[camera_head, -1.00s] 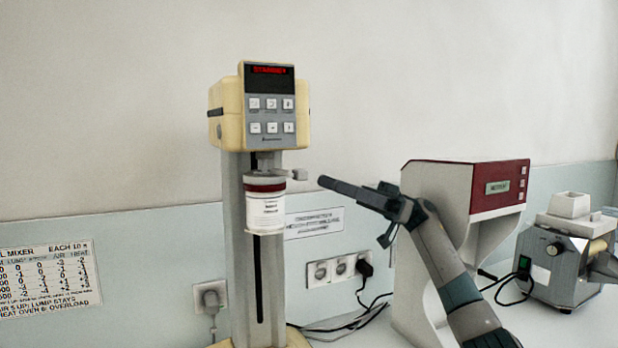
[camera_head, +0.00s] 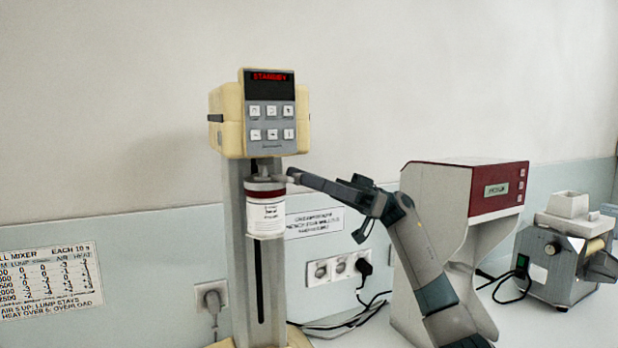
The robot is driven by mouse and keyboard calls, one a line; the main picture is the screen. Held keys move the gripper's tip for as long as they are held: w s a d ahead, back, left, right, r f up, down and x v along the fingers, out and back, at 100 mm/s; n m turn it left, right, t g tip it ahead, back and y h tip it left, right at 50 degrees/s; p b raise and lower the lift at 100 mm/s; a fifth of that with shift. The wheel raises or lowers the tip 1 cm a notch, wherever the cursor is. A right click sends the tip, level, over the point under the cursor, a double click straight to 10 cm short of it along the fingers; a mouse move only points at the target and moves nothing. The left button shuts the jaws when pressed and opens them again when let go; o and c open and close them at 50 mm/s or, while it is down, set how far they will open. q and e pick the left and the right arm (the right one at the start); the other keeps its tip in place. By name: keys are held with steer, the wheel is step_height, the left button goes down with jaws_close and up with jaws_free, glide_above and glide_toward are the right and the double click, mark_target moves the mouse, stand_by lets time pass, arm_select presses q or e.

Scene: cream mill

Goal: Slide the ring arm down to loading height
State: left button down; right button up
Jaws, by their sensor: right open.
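The mixer (camera_head: 240,205) stands upright with a cream head and a grey column. Its ring arm (camera_head: 264,180) sits high on the column, just under the head. A jar with a dark red band and white label (camera_head: 265,218) hangs in the ring. My right gripper (camera_head: 290,173) comes in from the right, its long finger level and its tip at the knob on the ring arm's right side. The gripper is open. The tip hides most of the knob, and I cannot tell whether they touch. My left gripper is not in view.
Wall sockets with a black plug (camera_head: 340,267) and loose cables are behind, right of the column. A red and white machine (camera_head: 470,210) and a grey machine (camera_head: 562,245) stand to the right. A chart (camera_head: 48,282) is on the left wall. The column below the jar is clear.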

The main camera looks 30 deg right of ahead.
jaws_close()
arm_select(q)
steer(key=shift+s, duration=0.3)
arm_select(e)
step_height(320, 180, down, 3)
steer(key=shift+r, duration=0.2)
jaws_free()
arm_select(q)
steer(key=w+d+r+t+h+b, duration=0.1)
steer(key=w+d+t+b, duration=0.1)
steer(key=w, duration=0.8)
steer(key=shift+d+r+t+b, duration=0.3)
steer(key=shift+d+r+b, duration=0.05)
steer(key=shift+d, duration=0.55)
arm_select(e)
steer(key=v, duration=0.7)
steer(key=shift+d, duration=0.3)
